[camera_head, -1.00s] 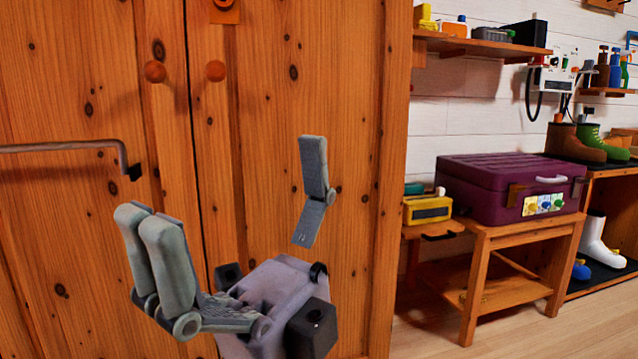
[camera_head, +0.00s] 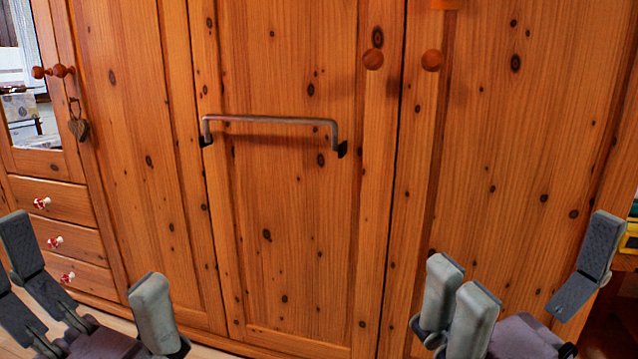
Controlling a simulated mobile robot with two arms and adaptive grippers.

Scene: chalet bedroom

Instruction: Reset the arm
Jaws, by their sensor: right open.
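My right gripper (camera_head: 528,258) is at the lower right, with its grey fingers spread wide apart and nothing between them. My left gripper (camera_head: 88,262) is at the lower left, also with its fingers spread and nothing between them. Its base is partly cut off by the bottom edge. Both grippers point up in front of a large pine wardrobe (camera_head: 285,230). I cannot tell how far either one is from the wood.
A metal bar handle (camera_head: 270,119) spans a wardrobe door. Round wooden knobs (camera_head: 432,60) sit near the door edges. Drawers (camera_head: 75,240) with red and white knobs are at the left, below a mirror. A heart ornament (camera_head: 78,126) hangs there.

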